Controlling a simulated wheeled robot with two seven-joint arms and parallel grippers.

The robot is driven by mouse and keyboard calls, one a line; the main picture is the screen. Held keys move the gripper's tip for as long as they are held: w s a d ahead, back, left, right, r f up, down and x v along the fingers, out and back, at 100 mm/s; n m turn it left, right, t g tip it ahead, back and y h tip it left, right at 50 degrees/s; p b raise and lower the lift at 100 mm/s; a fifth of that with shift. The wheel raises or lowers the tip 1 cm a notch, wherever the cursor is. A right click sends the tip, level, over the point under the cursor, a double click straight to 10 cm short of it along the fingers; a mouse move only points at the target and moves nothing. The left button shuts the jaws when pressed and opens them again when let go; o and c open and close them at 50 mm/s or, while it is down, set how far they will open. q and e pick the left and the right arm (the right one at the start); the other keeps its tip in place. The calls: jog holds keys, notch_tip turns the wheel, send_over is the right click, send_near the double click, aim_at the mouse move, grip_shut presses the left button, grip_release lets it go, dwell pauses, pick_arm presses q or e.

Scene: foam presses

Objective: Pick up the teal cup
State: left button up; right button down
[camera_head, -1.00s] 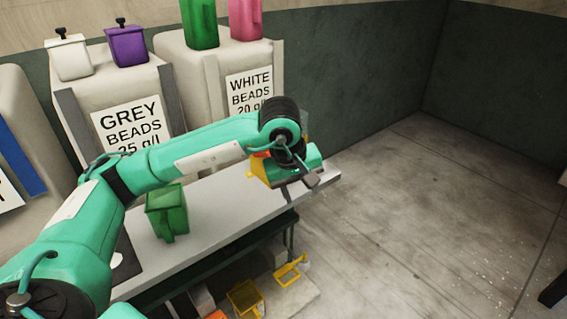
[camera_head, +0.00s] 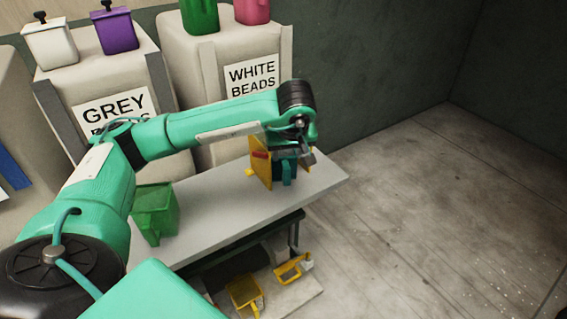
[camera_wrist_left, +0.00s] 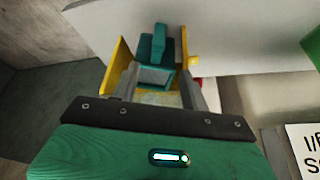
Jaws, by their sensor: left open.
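The teal cup (camera_head: 288,174) stands on the grey bench, partly hidden under my left gripper (camera_head: 307,156) in the head view. In the left wrist view the teal cup (camera_wrist_left: 155,48) is straight ahead, its handle toward the top and its pale opening facing me. My left gripper (camera_wrist_left: 160,80) is open, its two fingers pointing at the cup's near side, one on each side of the opening. I cannot tell whether they touch it. My right gripper is not in view.
A yellow holder (camera_head: 261,172) stands close beside the cup; the green cup (camera_head: 155,212) is farther left on the bench (camera_head: 225,205). Yellow scoops (camera_head: 245,295) lie on a low shelf. Bead bins with cups on top line the wall. Floor at right is clear.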

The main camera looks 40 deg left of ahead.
aim_at(287, 167)
pick_arm(q)
jog(key=shift+d+p+x, duration=0.1)
jog(key=shift+p+x, duration=0.35)
jog(key=shift+x, duration=1.25)
jog(key=shift+d+p+x, duration=0.15)
jog(key=shift+p+x, duration=0.3)
jog(key=shift+x, duration=1.25)
jog(key=shift+w, duration=0.1)
grip_shut()
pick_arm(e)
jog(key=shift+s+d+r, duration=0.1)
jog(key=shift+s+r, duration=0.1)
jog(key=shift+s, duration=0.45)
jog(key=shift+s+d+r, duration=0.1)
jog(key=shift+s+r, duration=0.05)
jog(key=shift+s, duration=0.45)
